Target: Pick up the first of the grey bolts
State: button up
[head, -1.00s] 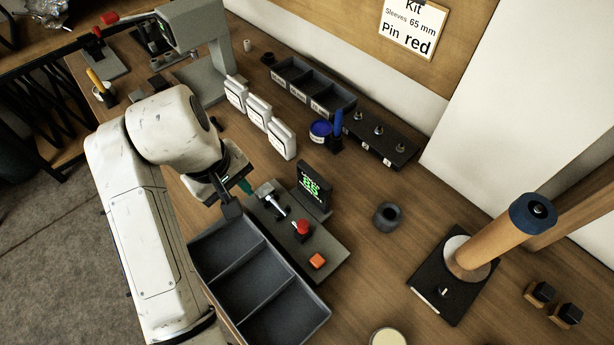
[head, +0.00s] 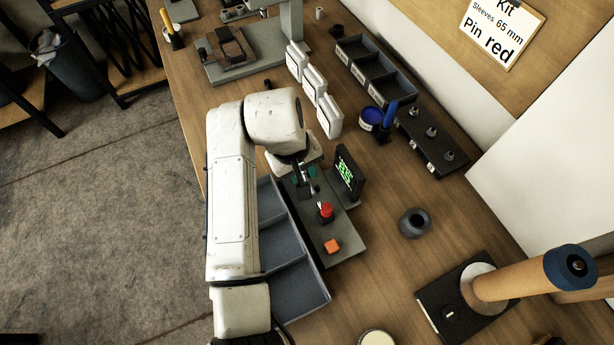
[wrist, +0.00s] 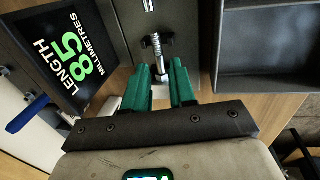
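Several small grey bolts (head: 431,132) stand in a row on a black rack at the right of the bench in the head view. My gripper (wrist: 161,66) has two green fingers apart, with a gap between them. In the head view my gripper (head: 304,174) is far left of the rack, over the grey length gauge (head: 345,243). A metallic threaded part (wrist: 156,44) lies on the gauge just beyond the fingertips; I cannot tell if it is loose. Nothing is clearly held.
The gauge display (head: 346,174) reads 85. A divided grey tray (head: 302,290) lies beside my arm. A roller stand (head: 515,285) is at front right.

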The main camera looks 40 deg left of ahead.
jog(key=shift+w+d+f, duration=0.1)
jog(key=shift+w+f, duration=0.1)
jog(key=shift+f, duration=0.95)
grip_shut()
